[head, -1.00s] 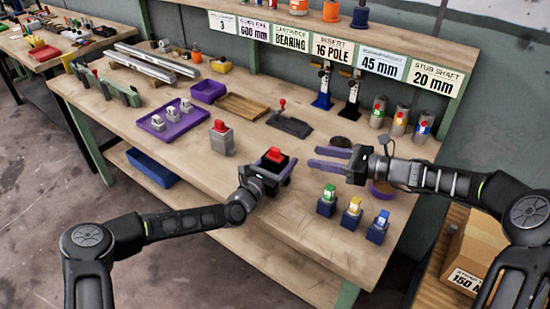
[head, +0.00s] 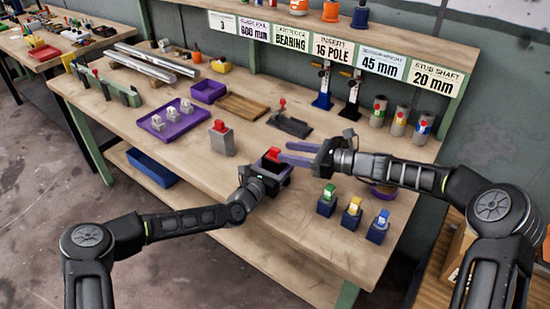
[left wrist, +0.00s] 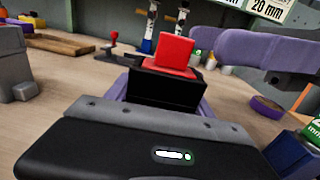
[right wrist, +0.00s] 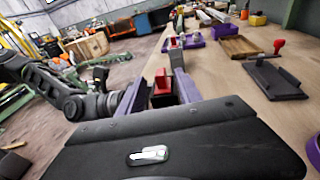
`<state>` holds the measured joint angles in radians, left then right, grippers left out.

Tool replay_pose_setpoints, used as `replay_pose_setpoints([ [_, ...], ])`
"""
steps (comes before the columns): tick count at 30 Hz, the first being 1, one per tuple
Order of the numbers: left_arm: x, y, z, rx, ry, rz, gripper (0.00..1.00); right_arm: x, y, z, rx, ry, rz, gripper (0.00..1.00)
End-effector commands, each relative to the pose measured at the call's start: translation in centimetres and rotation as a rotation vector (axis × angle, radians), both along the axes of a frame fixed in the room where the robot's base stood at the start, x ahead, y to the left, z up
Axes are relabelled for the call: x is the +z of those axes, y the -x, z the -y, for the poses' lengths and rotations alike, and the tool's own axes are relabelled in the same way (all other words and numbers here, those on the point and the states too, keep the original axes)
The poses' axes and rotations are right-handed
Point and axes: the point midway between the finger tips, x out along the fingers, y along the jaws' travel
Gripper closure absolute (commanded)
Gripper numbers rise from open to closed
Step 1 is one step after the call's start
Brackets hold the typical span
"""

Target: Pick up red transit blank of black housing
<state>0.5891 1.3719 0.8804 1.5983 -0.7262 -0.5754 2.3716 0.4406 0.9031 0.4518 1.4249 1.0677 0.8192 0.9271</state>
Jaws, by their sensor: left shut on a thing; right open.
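The black housing (head: 271,170) with the red transit blank (head: 272,155) in its top is held upright in my left gripper (head: 266,178) near the bench's front edge. In the left wrist view the black housing (left wrist: 165,90) sits between the purple fingers, with the red blank (left wrist: 175,52) standing out of it. My right gripper (head: 286,152) is open, its purple fingers reaching in from the right beside the red blank. In the right wrist view the red blank (right wrist: 162,82) appears between the open fingers (right wrist: 162,90), ahead of the palm; contact is not visible.
A grey block with a red top (head: 222,144) stands left of the grippers. Navy holders with green (head: 327,205), yellow (head: 352,216) and blue (head: 378,229) pieces stand front right. A purple tray (head: 172,122) and a dark fixture (head: 290,124) lie farther back.

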Motion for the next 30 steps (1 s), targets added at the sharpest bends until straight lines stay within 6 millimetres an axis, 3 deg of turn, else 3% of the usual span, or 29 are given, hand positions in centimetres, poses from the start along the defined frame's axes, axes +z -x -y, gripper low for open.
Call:
replay_pose_setpoints([
  [6,0.0,0.0,0.0,0.000,0.000,0.000,0.95,-0.4,-1.1,-2.4,-0.001,0.001,0.000,0.58],
  [24,0.0,0.0,0.0,0.000,0.000,0.000,0.95,-0.4,-1.2,-2.5,-0.002,0.001,0.000,0.58],
  [30,0.0,0.0,0.0,0.000,0.000,0.000,0.95,-0.4,-1.2,-2.5,-0.002,0.001,0.000,0.73],
])
